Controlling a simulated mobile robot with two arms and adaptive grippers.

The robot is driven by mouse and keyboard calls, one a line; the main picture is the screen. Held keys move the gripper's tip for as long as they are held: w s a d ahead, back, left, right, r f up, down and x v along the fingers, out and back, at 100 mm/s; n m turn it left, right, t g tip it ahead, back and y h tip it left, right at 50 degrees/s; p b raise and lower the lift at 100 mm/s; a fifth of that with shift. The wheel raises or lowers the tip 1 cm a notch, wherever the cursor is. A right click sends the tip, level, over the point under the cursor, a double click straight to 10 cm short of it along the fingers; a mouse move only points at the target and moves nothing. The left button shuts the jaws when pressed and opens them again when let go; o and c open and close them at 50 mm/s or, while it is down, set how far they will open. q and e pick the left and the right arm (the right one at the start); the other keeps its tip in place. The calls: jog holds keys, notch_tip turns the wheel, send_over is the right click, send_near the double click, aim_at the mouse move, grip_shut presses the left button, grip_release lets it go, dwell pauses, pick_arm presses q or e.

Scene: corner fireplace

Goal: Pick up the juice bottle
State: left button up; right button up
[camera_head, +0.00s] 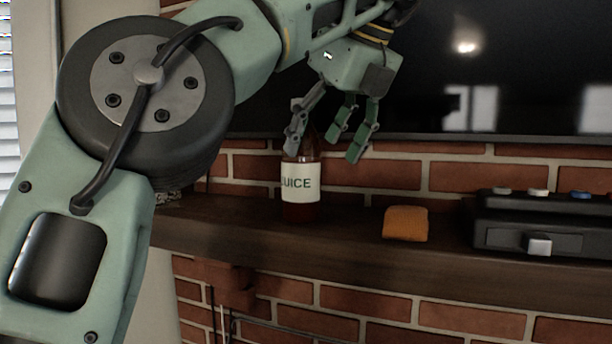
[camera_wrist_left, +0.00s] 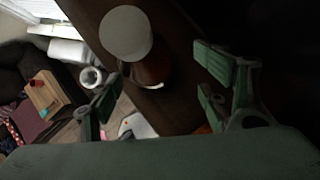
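The juice bottle (camera_head: 300,183) stands upright on the dark wooden mantel shelf, dark red with a white label reading "JUICE". My left gripper (camera_head: 323,148) is above the shelf at the height of the bottle's neck, fingers pointing down. It is open, with one finger overlapping the left side of the neck in the picture and two fingers to the right. Whether any finger touches the bottle I cannot tell. My right gripper is in neither view.
An orange-brown block (camera_head: 405,223) lies on the shelf (camera_head: 350,225) right of the bottle. A dark device with several buttons (camera_head: 545,220) stands further right. A dark screen (camera_head: 500,70) hangs behind, above the brick wall. The shelf between bottle and block is clear.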

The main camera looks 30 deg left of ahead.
aim_at(303, 172)
pick_arm(q)
jog(key=shift+s+f, duration=0.4)
jog(key=shift+s, duration=0.25)
jog(key=shift+a+f, duration=0.2)
jog(key=shift+a, duration=0.05)
jog(key=x, duration=0.4)
jog(key=shift+w+a+f, duration=0.1)
jog(key=shift+w+a, duration=0.05)
jog(key=shift+a, duration=0.05)
jog(key=shift+a+f, duration=0.2)
jog(key=shift+f, duration=0.05)
jog(key=shift+a, duration=0.1)
jog(key=c, duration=0.3)
jog(key=shift+c, duration=1.2)
jog(key=c, duration=1.1)
grip_shut()
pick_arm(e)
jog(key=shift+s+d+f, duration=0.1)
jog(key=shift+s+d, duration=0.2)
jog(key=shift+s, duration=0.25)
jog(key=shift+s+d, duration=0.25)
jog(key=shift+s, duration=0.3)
